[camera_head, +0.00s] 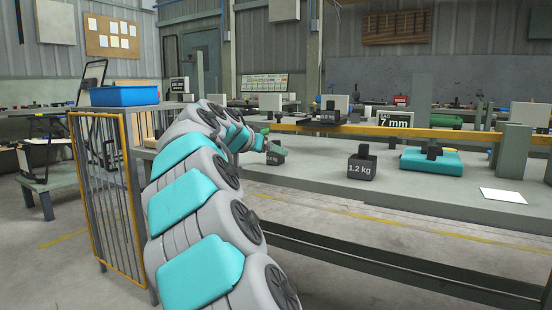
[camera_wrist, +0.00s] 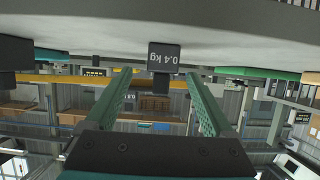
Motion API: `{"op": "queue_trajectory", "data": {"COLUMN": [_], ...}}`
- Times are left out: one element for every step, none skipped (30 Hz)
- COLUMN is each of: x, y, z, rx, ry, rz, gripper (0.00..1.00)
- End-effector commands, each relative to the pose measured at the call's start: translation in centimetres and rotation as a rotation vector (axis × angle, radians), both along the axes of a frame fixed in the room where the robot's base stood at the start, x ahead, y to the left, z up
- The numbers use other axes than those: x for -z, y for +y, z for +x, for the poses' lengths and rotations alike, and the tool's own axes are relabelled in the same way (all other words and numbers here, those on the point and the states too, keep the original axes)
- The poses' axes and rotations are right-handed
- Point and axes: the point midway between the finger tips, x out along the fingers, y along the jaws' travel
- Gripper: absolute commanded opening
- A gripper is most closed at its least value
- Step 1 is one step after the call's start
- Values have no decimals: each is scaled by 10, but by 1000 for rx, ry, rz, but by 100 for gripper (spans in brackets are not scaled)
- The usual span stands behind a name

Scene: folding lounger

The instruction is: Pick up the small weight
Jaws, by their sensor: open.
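The small weight is a dark block marked 0.4 kg. In the wrist view, which is upside down, the weight (camera_wrist: 164,57) sits at the top centre, on the grey bench surface, just past the fingertips and between their lines. In the head view the weight (camera_head: 273,159) shows only partly, under the green fingers on the bench's left part. My gripper (camera_wrist: 160,80) is open, with a green finger on each side and nothing between them. It also shows in the head view (camera_head: 277,150), close to the weight. Whether a finger touches the weight cannot be told.
A larger 1.2 kg weight (camera_head: 361,169) stands to the right on the bench (camera_head: 330,188). A teal pad (camera_head: 440,166) with a dark weight on it lies farther right. A 0.8 kg weight (camera_head: 327,117) stands behind, near the yellow bar (camera_head: 375,132). White paper (camera_head: 503,196) lies at right.

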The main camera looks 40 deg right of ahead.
Motion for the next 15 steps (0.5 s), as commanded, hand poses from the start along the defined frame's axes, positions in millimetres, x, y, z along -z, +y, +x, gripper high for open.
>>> {"op": "queue_trajectory", "data": {"x": [2, 2, 4, 6, 7, 9, 10, 12, 14, 15, 17, 18, 19, 20, 20], "y": [-3, -4, -7, -10, -13, -18, -21, -25, -29, -33, -36, -40, -41, -42, -42], "z": [1, 2, 4, 6, 7, 10, 11, 13, 16, 17, 18, 20, 20, 21, 21], "rx": [0, 0, 0, 0, 0, -1, -1, -2, -2, -3, -2, -2, -2, -2, -2], "ry": [0, 1, 1, 1, 1, 0, 0, -1, -1, -1, -1, -1, 0, 0, 0], "rz": [1, 1, 1, 1, 1, 0, 0, -1, -1, 0, -1, -1, -1, -1, -1], "gripper": [88, 88, 88, 88, 88, 88, 88, 88, 88, 88, 88, 88, 88, 88, 88]}}
